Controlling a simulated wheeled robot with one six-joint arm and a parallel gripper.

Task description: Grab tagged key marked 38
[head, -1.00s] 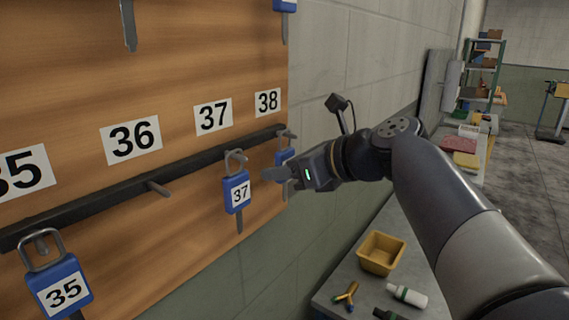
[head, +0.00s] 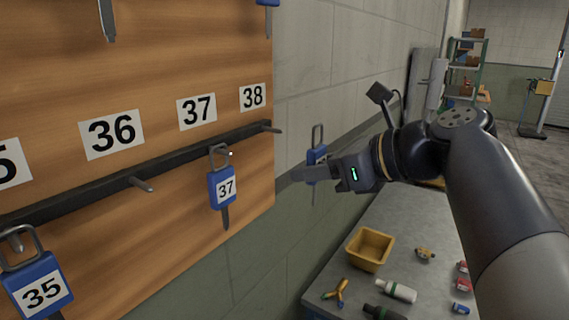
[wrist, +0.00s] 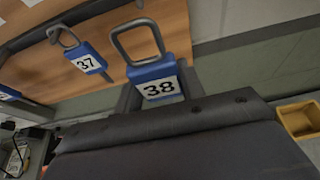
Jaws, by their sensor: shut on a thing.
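The blue key tag marked 38 (wrist: 160,86) is held in my gripper (head: 312,174), with its metal loop standing up. In the head view the tag (head: 317,154) hangs in the air to the right of the board, clear of its peg, and my gripper is shut on it. Its number is hidden there but reads clearly in the wrist view. The peg under label 38 (head: 272,129) is bare. The blue tag marked 37 (head: 222,187) hangs on its peg to the left of my gripper.
The wooden key board (head: 150,200) has a dark rail (head: 80,192) with protruding pegs; the peg under 36 is empty. Tag 35 (head: 42,290) hangs at lower left. Below my gripper, a grey bench (head: 400,240) holds a yellow bin (head: 370,250), bottles and small parts.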

